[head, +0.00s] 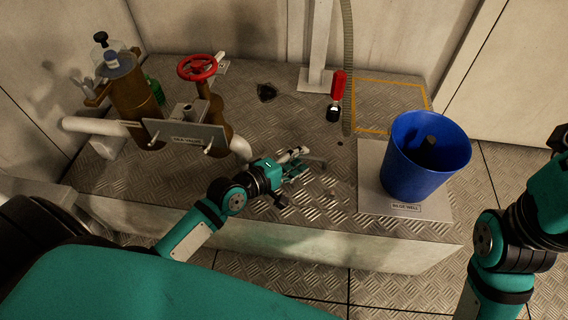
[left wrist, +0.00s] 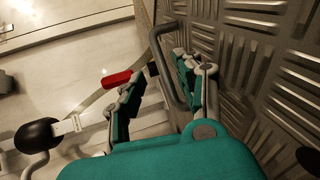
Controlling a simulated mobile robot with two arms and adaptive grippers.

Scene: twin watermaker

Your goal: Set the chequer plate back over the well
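My left gripper (head: 297,166) is low over the chequer-patterned deck, left of the bilge well. In the left wrist view its fingers (left wrist: 160,95) stand apart, with a bent grey bar handle (left wrist: 168,75) between them. I see no clear grip on it. The handle also shows in the head view (head: 316,161). The chequer surface (left wrist: 275,75) lies close beside the fingers; I cannot make out the loose plate's edges. The bilge well's pale surround (head: 372,185) carries a label, and a blue bucket (head: 420,165) stands over it, covering its middle. My right gripper is not in view.
A red and black fitting (head: 338,85) hangs beside a ribbed hose (head: 347,60). A yellow-outlined patch (head: 390,84) lies behind the bucket.

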